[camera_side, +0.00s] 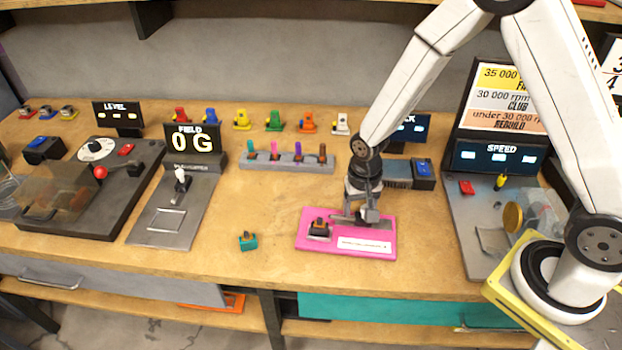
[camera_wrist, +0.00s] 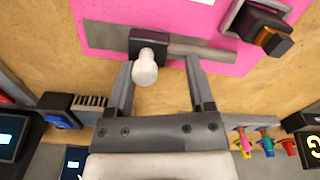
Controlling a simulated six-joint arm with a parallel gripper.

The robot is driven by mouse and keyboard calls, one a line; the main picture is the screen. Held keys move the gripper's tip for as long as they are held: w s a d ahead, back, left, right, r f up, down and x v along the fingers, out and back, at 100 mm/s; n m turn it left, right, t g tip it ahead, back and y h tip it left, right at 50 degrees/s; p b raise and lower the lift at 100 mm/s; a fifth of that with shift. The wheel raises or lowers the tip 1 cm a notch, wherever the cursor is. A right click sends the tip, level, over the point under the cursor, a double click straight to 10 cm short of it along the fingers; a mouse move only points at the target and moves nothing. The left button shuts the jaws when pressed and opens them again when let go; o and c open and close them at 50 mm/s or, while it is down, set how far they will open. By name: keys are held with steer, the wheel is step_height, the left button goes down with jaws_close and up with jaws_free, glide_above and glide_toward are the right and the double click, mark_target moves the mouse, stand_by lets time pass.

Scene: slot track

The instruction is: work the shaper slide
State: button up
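A pink plate (camera_side: 374,219) lies on the bench in front of my gripper, and its pink face fills the top of the wrist view (camera_wrist: 228,61). A grey slot track (camera_wrist: 200,52) runs across it. A black slider block (camera_wrist: 150,42) with a pale round knob (camera_wrist: 145,70) sits in the track. My gripper (camera_side: 362,217) is low over the plate. In the wrist view my gripper (camera_wrist: 161,62) is open, with the knob between its fingers, closer to the left one.
A dark block with an orange part (camera_side: 319,227) sits on the plate's left end. A teal piece (camera_side: 247,241) lies left of the plate. A grey rack of coloured pegs (camera_side: 287,162) stands behind. The SPEED station (camera_side: 497,157) is to the right. Bare bench lies in front.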

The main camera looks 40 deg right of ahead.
mark_target(358, 216)
steer(key=shift+r, duration=0.1)
step_height(358, 216, up, 8)
steer(key=shift+f, duration=0.25)
stand_by(0.4)
steer(key=s+d+r+n+t, duration=0.2)
steer(key=s+d+r+n, duration=0.1)
steer(key=s+n, duration=0.3)
steer(key=shift+s+d+r+t, duration=0.3)
steer(key=shift+s+r, duration=0.6)
steer(key=shift+s, duration=0.4)
steer(key=w+f+m+g, duration=0.2)
steer(key=w+f+m, duration=0.3)
steer(key=m, duration=0.1)
steer(key=shift+a+g, duration=0.3)
steer(key=shift+a, duration=0.05)
